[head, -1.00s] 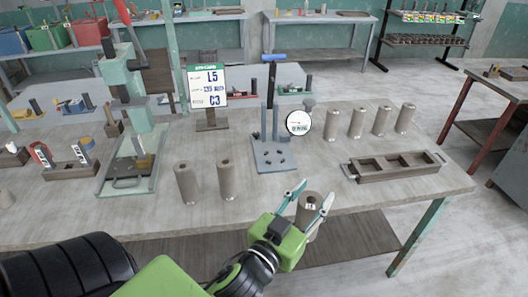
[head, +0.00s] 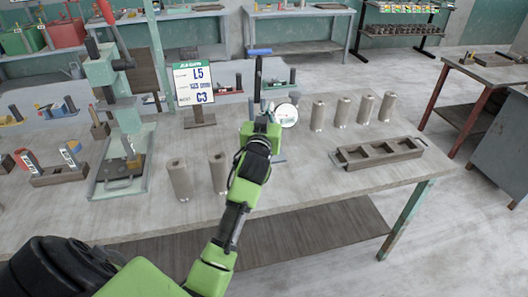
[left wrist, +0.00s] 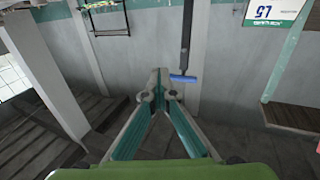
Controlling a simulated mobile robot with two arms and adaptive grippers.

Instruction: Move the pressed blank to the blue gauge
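The blue gauge has a blue handle (head: 258,51) on a dark post, a white round dial (head: 288,115) and a blue-grey base (head: 280,158). My left gripper (head: 264,118) is in front of it and hides most of its middle. In the left wrist view, the fingers (left wrist: 158,74) come together at the tips with nothing visible between them, and the blue handle (left wrist: 183,78) shows beyond them, upside down. The blank from the earlier frame shows in neither current view; whether it stands behind the gripper cannot be told. My right gripper is not in view.
Two grey cylinders (head: 199,176) stand left of my arm. Several more (head: 342,111) stand in a row right of the dial. An empty three-slot tray (head: 349,161) is at the right. A green press (head: 102,72) and sign (head: 194,82) stand left.

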